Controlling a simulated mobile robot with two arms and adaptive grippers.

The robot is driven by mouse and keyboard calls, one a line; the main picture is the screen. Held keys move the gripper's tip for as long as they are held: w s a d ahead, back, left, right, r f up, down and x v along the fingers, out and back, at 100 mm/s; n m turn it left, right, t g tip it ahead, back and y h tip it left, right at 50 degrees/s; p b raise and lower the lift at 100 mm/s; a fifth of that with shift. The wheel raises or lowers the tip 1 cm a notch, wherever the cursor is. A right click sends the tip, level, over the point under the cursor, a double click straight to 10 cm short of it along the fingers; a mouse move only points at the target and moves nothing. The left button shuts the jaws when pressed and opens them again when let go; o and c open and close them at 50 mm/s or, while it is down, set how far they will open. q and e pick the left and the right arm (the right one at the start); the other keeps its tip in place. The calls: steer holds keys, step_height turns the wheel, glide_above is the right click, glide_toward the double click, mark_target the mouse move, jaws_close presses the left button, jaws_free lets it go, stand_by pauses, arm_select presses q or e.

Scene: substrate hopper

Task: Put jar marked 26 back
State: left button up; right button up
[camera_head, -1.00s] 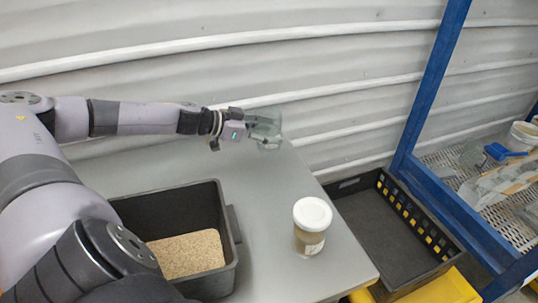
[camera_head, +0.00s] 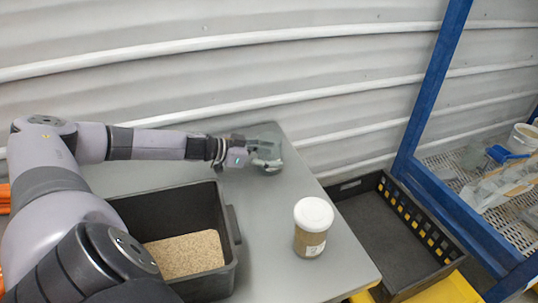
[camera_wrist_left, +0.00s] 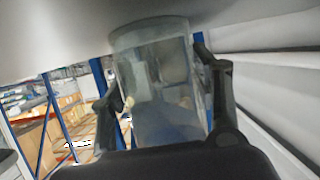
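A clear, see-through glass jar (camera_wrist_left: 160,85) is between the fingers of my left gripper (camera_wrist_left: 165,95) in the left wrist view. The fingers lie close against both sides of it. In the head view my left gripper (camera_head: 262,157) holds this jar at the back corner of the grey table, at or just above the surface; I cannot tell if it touches. A jar with a white lid and brown contents (camera_head: 311,228) stands upright near the table's right edge. Its small label is unreadable, and no number 26 shows on either jar. My right gripper is not in view.
A black bin (camera_head: 226,222) with grainy tan substrate (camera_head: 187,255) stands on the table (camera_head: 268,268) at the left. Right of the table is a black crate (camera_head: 385,232), its visible floor empty, then a blue-framed rack (camera_head: 432,90). A corrugated wall closes the back.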

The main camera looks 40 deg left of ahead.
arm_select(q)
steer(key=o, duration=0.4)
steer(key=shift+o, duration=0.2)
steer(key=shift+r, duration=0.2)
steer(key=shift+s+a+b, duration=0.3)
steer(key=shift+s+b, duration=0.05)
steer(key=shift+s, duration=0.2)
steer(key=b+v, duration=0.2)
steer(key=v, duration=0.8)
steer(key=shift+r, duration=0.2)
steer(key=shift+s+a+r, duration=0.15)
steer(key=shift+s, duration=0.15)
